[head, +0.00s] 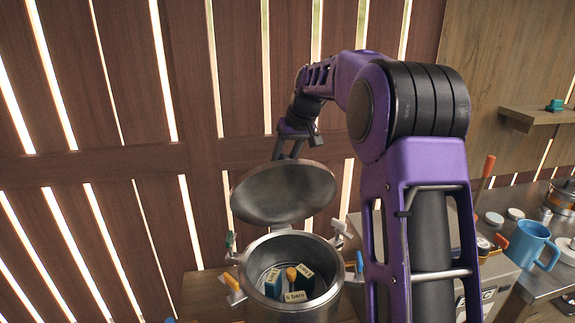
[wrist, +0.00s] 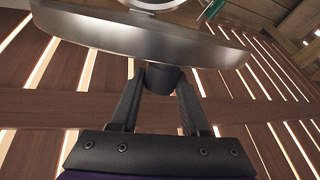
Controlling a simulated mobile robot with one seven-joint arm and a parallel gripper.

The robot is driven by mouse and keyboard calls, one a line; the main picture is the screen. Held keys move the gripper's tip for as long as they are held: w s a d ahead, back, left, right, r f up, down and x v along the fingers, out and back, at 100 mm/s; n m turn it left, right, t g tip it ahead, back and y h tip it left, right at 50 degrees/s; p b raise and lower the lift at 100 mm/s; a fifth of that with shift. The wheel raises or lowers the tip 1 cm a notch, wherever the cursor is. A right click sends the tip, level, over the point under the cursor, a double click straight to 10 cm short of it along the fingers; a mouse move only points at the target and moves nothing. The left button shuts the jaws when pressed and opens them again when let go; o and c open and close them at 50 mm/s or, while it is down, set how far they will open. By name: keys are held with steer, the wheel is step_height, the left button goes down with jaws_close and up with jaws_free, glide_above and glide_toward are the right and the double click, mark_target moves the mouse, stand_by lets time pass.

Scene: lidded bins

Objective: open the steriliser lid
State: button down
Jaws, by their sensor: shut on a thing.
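The steriliser (head: 293,296) is a grey metal pot with its mouth open, at the lower middle of the head view. Its round metal lid (head: 283,193) is tilted up above and behind the mouth; whether it still joins the pot is hard to tell. In the wrist view the lid (wrist: 140,35) fills the top. My gripper (head: 290,147) is above the lid at its far side. In the wrist view my gripper (wrist: 163,82) is shut on the lid's dark knob (wrist: 162,78). Inside the pot are small blue and cream blocks and an orange-topped item.
Clamps with coloured handles stand around the pot's rim. At right, a worktop holds a blue mug (head: 529,245), white round pieces and a metal pot (head: 562,196). A small shelf (head: 540,115) with a teal item is on the wall. A slatted wood wall stands behind.

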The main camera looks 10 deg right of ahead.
steer(key=shift+w+r, duration=0.15)
steer(key=shift+w, duration=0.7)
steer(key=shift+w+r, duration=0.15)
steer(key=shift+w, duration=0.65)
steer(key=shift+c, duration=2.2)
jaws_free()
steer(key=shift+f, duration=0.1)
steer(key=v, duration=1.7)
steer(key=shift+s, duration=0.15)
steer(key=shift+d, duration=0.1)
